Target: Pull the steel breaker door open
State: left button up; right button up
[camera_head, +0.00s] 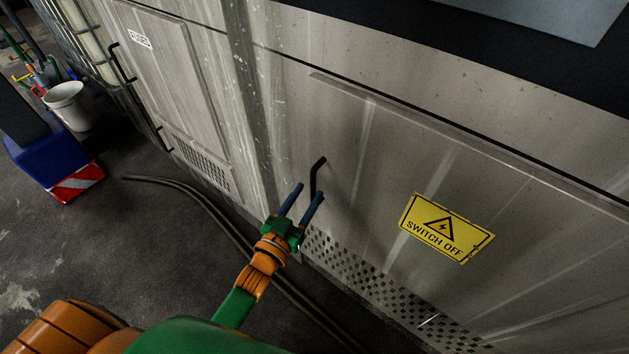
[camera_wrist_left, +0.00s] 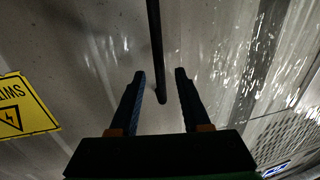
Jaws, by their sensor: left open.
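The steel breaker door (camera_head: 370,150) is a grey scratched panel with a yellow "SWITCH OFF" sign (camera_head: 447,228) and a perforated vent along its bottom. It looks shut. Its black bar handle (camera_head: 314,178) stands near the door's left edge. My left gripper (camera_head: 306,190) is open, with its two blue fingers pointing at the door by the lower part of the handle. In the left wrist view the handle (camera_wrist_left: 156,45) comes down between the two open fingertips (camera_wrist_left: 160,75), with a gap on each side. I cannot tell how deep it sits. My right gripper is not in view.
A second panel (camera_head: 165,70) with black handles and a vent is at the left. Dark cables (camera_head: 205,205) run along the floor below the cabinet. A white bucket (camera_head: 70,105) and a blue object with red-white stripes (camera_head: 55,160) stand at the far left.

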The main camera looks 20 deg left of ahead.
aim_at(312, 188)
pick_arm(q)
jog(key=w, duration=0.4)
jog(key=shift+d+f, duration=0.15)
jog(key=shift+d, duration=0.2)
jog(key=shift+s, duration=0.15)
jog(key=shift+c, duration=0.7)
grip_shut()
